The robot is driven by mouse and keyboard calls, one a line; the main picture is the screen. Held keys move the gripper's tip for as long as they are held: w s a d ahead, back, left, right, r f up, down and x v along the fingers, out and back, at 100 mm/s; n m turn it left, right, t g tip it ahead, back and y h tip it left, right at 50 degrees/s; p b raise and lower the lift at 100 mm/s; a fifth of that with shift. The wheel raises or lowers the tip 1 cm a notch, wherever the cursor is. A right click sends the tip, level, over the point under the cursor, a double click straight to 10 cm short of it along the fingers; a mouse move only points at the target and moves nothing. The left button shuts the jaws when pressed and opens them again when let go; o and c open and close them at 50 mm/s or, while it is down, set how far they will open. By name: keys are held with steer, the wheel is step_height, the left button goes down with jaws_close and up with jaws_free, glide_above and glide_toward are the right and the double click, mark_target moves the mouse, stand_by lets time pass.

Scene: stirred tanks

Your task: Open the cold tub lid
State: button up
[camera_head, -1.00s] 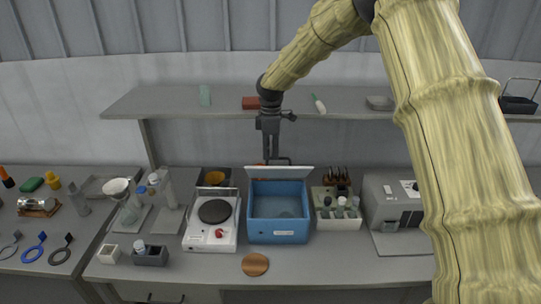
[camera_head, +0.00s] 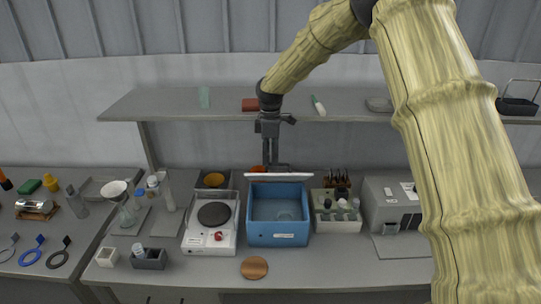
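The cold tub (camera_head: 278,232) is an open-topped blue box on the bench, with a small white label on its front. Its interior shows from above. Its pale lid (camera_head: 279,177) is raised along the tub's rear edge and seen as a thin light strip, nearly edge-on. My gripper (camera_head: 270,160) hangs pointing down just behind the lid, above the back of the bench. Its fingers look close together, and their tips are partly hidden near the lid. I cannot tell whether they touch it or how far apart they are.
A white hotplate (camera_head: 211,238) stands close on the tub's left. A rack of bottles (camera_head: 338,222) stands close on its right, with a grey machine (camera_head: 392,205) beyond. A shelf (camera_head: 215,112) runs behind my gripper. A brown disc (camera_head: 254,267) lies in front.

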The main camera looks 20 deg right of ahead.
stand_by(0.5)
step_height(320, 180, up, 12)
steer(key=shift+w, duration=0.25)
stand_by(0.3)
steer(key=shift+d, duration=0.1)
